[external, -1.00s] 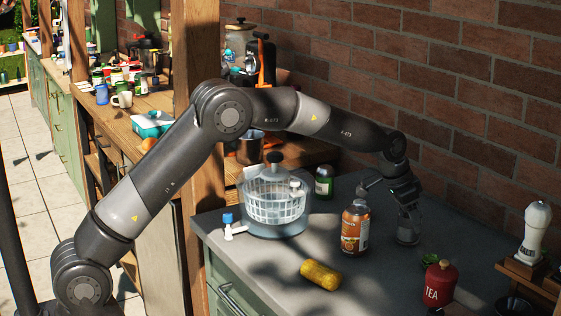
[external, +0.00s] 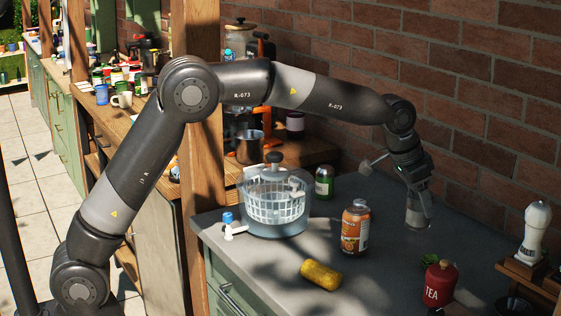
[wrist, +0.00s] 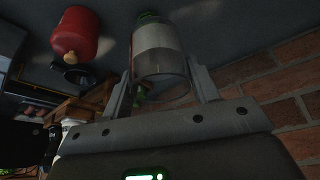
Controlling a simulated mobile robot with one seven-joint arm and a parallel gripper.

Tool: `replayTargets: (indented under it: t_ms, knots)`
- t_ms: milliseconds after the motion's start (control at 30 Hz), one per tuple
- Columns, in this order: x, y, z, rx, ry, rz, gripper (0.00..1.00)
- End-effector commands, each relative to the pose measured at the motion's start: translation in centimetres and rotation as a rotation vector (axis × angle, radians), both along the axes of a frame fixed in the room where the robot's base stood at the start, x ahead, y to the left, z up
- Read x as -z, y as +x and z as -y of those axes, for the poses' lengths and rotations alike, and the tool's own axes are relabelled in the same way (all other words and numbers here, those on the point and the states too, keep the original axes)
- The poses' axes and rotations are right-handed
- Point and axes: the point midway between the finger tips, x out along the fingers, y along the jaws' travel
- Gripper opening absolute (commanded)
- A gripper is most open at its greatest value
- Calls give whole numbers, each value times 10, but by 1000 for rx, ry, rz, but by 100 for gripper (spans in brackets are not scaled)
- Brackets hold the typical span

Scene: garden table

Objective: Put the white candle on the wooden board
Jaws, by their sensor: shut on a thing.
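My gripper (external: 418,222) is at the right side of the grey counter, near the brick wall, pointing down. It is shut on a grey-white cylinder (external: 418,212). In the wrist view this cylinder (wrist: 160,52) sits between my two fingers, with a pale band around it, a glassy-looking near part and green at its far end. I cannot tell surely whether it is the white candle. No wooden board can be clearly made out.
An orange-labelled jar (external: 355,232) stands left of my gripper, and a yellow cylinder (external: 321,275) lies in front. A red TEA canister (external: 440,285) stands front right. A basket-like spinner (external: 275,205), a green jar (external: 324,183) and a wooden rack (external: 522,268) are around.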

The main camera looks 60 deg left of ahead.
Motion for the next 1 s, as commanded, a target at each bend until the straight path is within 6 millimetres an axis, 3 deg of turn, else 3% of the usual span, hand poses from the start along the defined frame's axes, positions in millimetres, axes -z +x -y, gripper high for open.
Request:
replayTargets:
  t_ms: [167,333,667,800,1000]
  knots:
    - [-3,0,-2,-5,-1,2,19]
    - [-18,2,-36,-61,-1,5,19]
    - [-88,-14,-180,-295,-2,6,19]
    - [-116,-31,-234,-384,-1,6,19]
    - [-154,-63,-299,-498,-1,6,19]
